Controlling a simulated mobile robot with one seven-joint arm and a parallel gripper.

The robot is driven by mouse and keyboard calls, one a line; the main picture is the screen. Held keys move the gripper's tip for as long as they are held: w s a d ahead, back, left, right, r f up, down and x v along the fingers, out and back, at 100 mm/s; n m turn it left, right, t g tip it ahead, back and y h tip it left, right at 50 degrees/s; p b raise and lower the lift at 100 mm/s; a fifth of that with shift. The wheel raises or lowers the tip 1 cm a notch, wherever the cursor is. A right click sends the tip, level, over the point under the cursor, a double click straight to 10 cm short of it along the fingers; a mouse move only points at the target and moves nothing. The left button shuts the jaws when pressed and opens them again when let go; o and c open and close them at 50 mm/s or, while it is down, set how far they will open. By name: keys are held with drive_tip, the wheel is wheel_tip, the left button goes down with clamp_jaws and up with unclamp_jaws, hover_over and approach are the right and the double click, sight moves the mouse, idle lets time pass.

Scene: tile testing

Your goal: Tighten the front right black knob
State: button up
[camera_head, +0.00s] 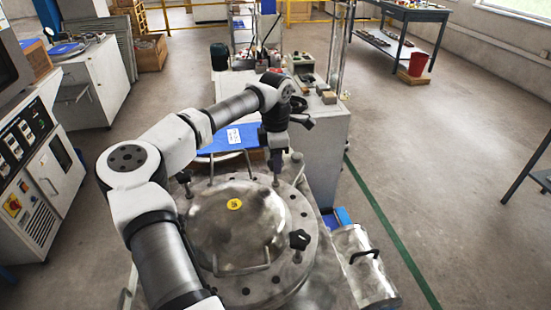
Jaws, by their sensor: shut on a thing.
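A round metal vessel with a domed lid (215,225) and a flanged rim stands in front of me. One black knob (300,240) stands upright on the rim at the near right, clear of my gripper. Another black knob (184,177) stands at the rim's left. My gripper (276,168) points down at the far right of the rim. It is shut on a black knob there, mostly hidden by the fingers. A thin metal stud (276,181) shows below them.
A handle (242,268) rises from the lid's near side. A blue folder (226,139) lies behind the vessel. A metal cylinder with a black handle (366,270) is at the right. Open floor with a green line lies further right.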

drive_tip(key=shift+r, duration=0.1)
drive_tip(key=o, duration=1)
wheel_tip(320, 180, up, 14)
drive_tip(key=shift+f+b, duration=0.1)
drive_tip(key=shift+b, duration=0.9)
drive_tip(key=shift+f, duration=0.1)
